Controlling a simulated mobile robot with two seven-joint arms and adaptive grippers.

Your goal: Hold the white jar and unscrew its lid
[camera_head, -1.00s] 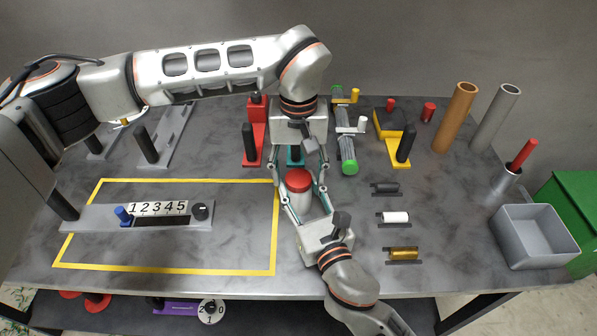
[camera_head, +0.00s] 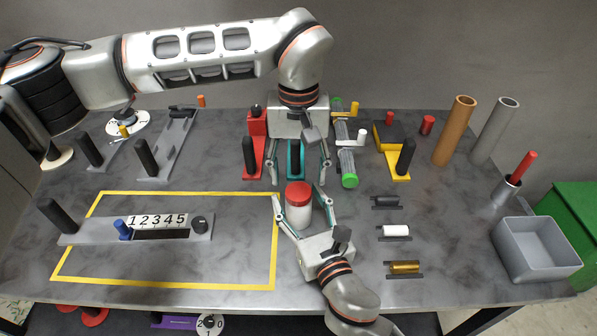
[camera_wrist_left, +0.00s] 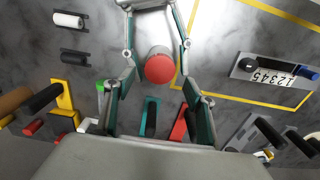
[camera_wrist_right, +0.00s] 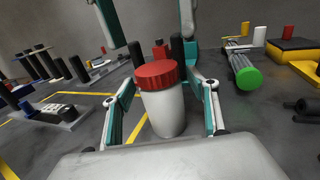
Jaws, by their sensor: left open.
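The white jar (camera_head: 299,216) stands upright on the table, with its red lid (camera_head: 299,193) on top. The right wrist view shows the ridged lid (camera_wrist_right: 157,74) seated on the white body (camera_wrist_right: 163,112). My right gripper (camera_head: 297,200) is open around the jar from the near side, with gaps between its fingers and the body. My left gripper (camera_head: 298,181) points down just behind and above the lid, open and empty. In the left wrist view the lid (camera_wrist_left: 159,68) lies between the fingers of both grippers. I cannot tell whether the lid is loosened.
A teal block (camera_head: 295,160) and a red stand (camera_head: 255,150) are behind my left gripper. A counter panel (camera_head: 80,232) lies left. A grey bin (camera_head: 538,243) is at the right.

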